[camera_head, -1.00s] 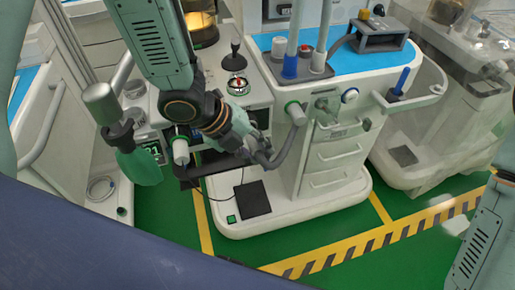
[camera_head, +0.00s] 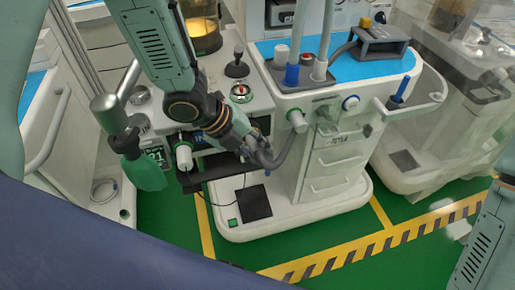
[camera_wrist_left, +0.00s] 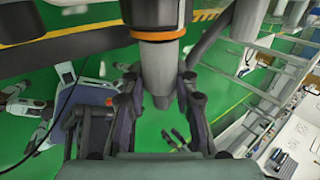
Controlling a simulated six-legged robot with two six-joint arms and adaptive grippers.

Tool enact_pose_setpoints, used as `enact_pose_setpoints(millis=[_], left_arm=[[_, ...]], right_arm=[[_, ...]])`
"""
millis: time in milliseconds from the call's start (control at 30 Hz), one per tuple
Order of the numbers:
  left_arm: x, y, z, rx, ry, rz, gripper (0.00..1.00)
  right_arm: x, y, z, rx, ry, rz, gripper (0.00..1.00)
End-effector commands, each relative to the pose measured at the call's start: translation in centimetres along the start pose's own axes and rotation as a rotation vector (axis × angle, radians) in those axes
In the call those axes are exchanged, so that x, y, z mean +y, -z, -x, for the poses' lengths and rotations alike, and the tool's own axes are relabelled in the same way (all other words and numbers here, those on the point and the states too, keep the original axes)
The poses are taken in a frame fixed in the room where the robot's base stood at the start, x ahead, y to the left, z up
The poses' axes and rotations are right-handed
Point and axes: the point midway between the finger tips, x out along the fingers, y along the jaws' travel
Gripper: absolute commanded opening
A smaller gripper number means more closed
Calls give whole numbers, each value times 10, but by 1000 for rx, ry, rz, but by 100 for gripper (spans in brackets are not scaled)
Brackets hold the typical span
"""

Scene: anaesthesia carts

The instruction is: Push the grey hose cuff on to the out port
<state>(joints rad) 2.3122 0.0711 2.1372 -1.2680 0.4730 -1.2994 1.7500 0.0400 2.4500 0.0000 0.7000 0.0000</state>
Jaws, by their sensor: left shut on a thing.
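My left gripper (camera_head: 258,150) is low in front of the middle cart, shut on the end of a grey hose (camera_head: 286,147). In the left wrist view its fingers (camera_wrist_left: 157,100) close on both sides of a plain grey cuff (camera_wrist_left: 158,78). A dark part with an orange band meets the cuff's top there. Another green-ringed white port (camera_head: 184,155) is left of my gripper. The cuff is mostly hidden by my fingers in the head view. My right gripper is out of view.
A green breathing bag (camera_head: 143,170) hangs at the left. A dark bar or shelf edge (camera_head: 212,172) runs below the left port. A black plate (camera_head: 254,202) lies on the cart base. Blue-handled and grey tubes stand above the cart front. Green floor is open in front.

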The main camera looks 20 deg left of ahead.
Motion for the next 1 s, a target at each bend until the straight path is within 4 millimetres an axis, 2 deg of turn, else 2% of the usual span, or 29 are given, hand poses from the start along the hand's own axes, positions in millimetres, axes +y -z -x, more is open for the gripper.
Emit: enact_pose_setpoints(millis=[300,333,633,1000], left_arm=[[0,-6,0,-3,-1,0,2],[0,-6,0,-3,-1,0,30],[0,-6,0,-2,-1,0,55],[0,-6,5,-2,1,2,55]], right_arm=[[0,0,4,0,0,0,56],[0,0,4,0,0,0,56],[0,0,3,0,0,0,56],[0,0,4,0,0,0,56]])
